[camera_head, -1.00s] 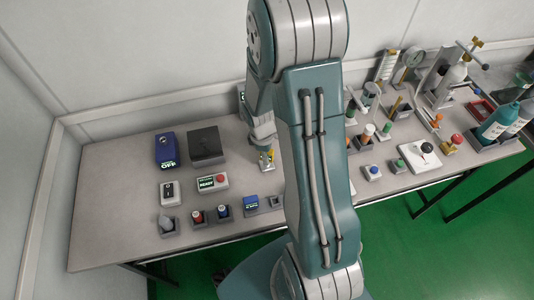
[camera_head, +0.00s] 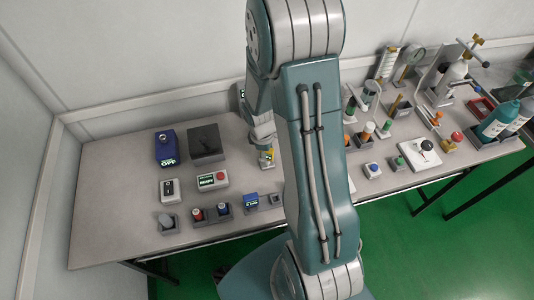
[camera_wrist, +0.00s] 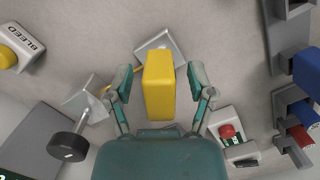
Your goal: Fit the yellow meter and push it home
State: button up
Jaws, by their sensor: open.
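The yellow meter (camera_wrist: 158,85) stands in the middle of the wrist view, between the spread fingers of my gripper (camera_wrist: 158,78). A gap shows on each side of it, so the fingers do not touch it. A grey metal holder or bracket (camera_wrist: 160,42) shows just behind it. In the head view the yellow meter (camera_head: 267,159) is a small patch below my wrist, partly hidden. A small grey empty holder (camera_head: 275,199) stands near the front edge, beside a blue meter (camera_head: 251,201) in its own holder.
A box with a red button (camera_head: 220,176), a blue OFF box (camera_head: 166,148) and a dark box (camera_head: 206,143) stand left of my arm. Bottles and glassware crowd the right.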

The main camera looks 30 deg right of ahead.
jog(key=r, duration=0.8)
jog(key=w+a+r, duration=0.1)
jog(key=r, duration=0.2)
jog(key=shift+w+r, duration=0.1)
jog(key=shift+r, duration=0.3)
